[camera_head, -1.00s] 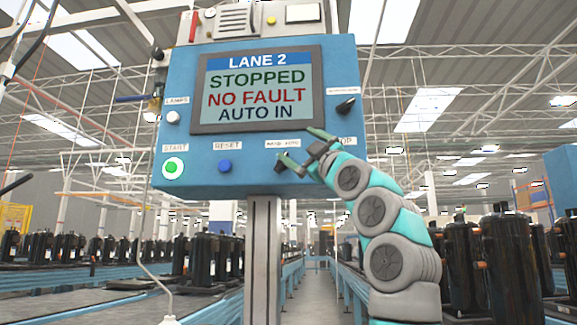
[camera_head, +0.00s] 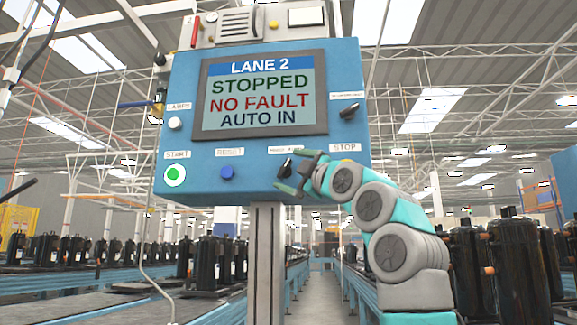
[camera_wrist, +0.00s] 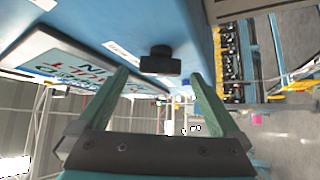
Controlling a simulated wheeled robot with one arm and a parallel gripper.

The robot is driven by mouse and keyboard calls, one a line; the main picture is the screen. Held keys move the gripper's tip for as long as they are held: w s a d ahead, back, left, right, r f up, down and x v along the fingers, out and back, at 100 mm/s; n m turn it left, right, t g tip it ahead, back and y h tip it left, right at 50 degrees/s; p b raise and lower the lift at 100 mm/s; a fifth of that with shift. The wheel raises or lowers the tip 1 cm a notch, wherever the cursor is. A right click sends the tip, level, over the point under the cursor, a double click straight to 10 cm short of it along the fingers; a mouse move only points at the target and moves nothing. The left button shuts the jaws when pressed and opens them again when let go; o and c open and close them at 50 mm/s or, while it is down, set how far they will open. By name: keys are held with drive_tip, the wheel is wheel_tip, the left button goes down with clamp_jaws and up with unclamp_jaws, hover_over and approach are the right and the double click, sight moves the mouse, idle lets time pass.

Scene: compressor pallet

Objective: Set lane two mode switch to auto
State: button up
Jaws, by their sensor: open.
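The mode switch is a small black rotary knob (camera_head: 285,168) low on the blue lane 2 panel (camera_head: 182,90), under a small label reading roughly man/auto (camera_head: 285,150). In the wrist view the black knob (camera_wrist: 161,60) lies ahead between the fingertips. My gripper (camera_head: 293,171) is open in front of the panel's lower edge, its green fingers above and below the knob in the head view. It also shows in the wrist view (camera_wrist: 158,76). I cannot tell whether the fingers touch the knob. The screen (camera_head: 262,92) reads LANE 2, STOPPED, NO FAULT, AUTO IN.
A lit green start button (camera_head: 175,175) and blue reset button (camera_head: 227,172) sit left of the knob. A stop label (camera_head: 345,147) is to its right, its control hidden behind my arm. Another black switch (camera_head: 348,111) is higher right. Conveyors with black compressors (camera_head: 520,255) flank the panel.

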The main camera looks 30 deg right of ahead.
drive_tip(key=shift+w+a+r, duration=0.15)
drive_tip(key=shift+w+r, duration=0.1)
drive_tip(key=shift+w, duration=0.4)
drive_tip(key=c, duration=1.4)
drive_tip(key=shift+a+f+m+t+h+b, duration=0.1)
drive_tip(key=shift+f+m+t+h+b, duration=0.6)
drive_tip(key=shift+b, duration=0.5)
drive_tip(key=shift+w+r+m+b, duration=0.1)
drive_tip(key=shift+r+m+b, duration=0.1)
drive_tip(key=shift+m+b, duration=0.3)
drive_tip(key=shift+r+m+t+h+b, duration=0.2)
drive_tip(key=shift+m+t+h+b, duration=0.25)
drive_tip(key=shift+m, duration=0.35)
